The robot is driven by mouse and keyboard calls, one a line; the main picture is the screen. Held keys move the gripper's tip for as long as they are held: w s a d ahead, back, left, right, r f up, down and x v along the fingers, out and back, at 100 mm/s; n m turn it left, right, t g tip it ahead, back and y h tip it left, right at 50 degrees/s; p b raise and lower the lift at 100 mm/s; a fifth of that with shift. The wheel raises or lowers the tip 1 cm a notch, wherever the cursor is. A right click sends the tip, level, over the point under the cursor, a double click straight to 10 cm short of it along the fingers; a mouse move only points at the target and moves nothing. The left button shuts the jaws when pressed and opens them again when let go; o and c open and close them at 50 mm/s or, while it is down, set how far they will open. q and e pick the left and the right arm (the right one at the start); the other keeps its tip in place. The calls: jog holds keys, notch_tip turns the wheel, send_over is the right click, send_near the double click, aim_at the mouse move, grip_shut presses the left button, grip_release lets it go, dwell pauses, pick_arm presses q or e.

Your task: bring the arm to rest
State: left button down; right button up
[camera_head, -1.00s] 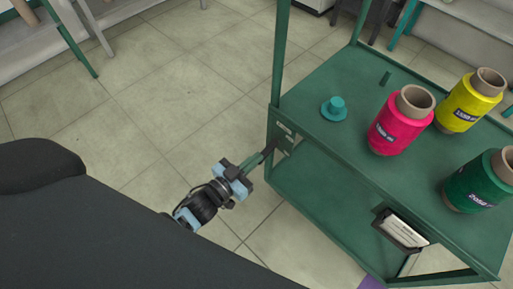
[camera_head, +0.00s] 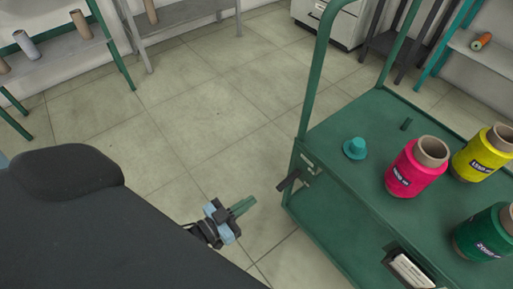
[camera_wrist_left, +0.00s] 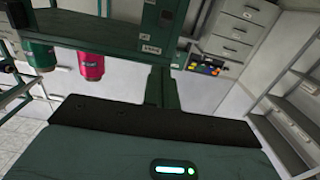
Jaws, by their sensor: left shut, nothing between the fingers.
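My left gripper (camera_head: 246,206) is low in the head view, over the tiled floor, its green fingers shut with nothing between them. It points up and right toward the green cart (camera_head: 328,150) and is apart from it, with bare floor showing between. A short dark handle (camera_head: 289,181) sticks out from the cart's left side, to the right of the gripper. My right gripper is in neither view.
The cart top carries a teal knob-like piece (camera_head: 355,148) and pink (camera_head: 408,172), yellow (camera_head: 480,157) and green (camera_head: 488,236) thread cones. A shelf with bobbins (camera_head: 80,25) stands at the back left. Floor (camera_head: 190,130) between is clear.

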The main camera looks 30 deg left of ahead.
pick_arm(q)
jog(key=shift+s+a, duration=0.1)
jog(key=shift+s, duration=0.15)
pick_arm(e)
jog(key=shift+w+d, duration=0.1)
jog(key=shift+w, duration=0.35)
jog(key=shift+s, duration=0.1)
